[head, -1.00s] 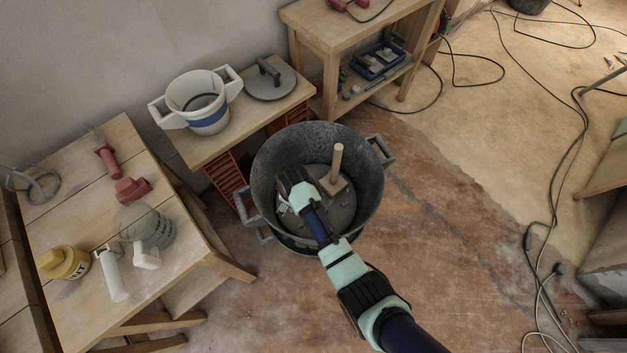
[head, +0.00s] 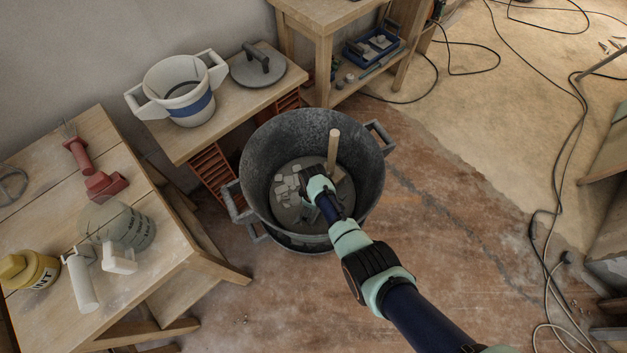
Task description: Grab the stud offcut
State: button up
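A pale wooden piece, which looks like the stud offcut (head: 333,151), stands nearly upright inside the large dark bucket (head: 262,145), its top near the rim level. Its lower end is partly hidden by my gripper. My gripper (head: 312,172) is down inside the bucket, pointing away from the camera, close beside the left of the wood's lower part. I cannot tell whether it touches the wood. The fingers are dark and small here, so their opening does not show clearly.
Several grey rubble pieces (head: 287,187) lie in the bucket left of my gripper. The bucket's wall surrounds my gripper, and its handles stick out. A white bucket (head: 186,92) and a round lid (head: 258,70) sit on a low bench behind.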

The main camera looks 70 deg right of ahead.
notch_tip(320, 180, down, 2)
jog(key=shift+f, duration=0.1)
jog(key=shift+r, duration=0.2)
jog(key=c, duration=0.8)
notch_tip(320, 180, up, 20)
jog(key=p, duration=1.2)
jog(key=shift+p, duration=0.35)
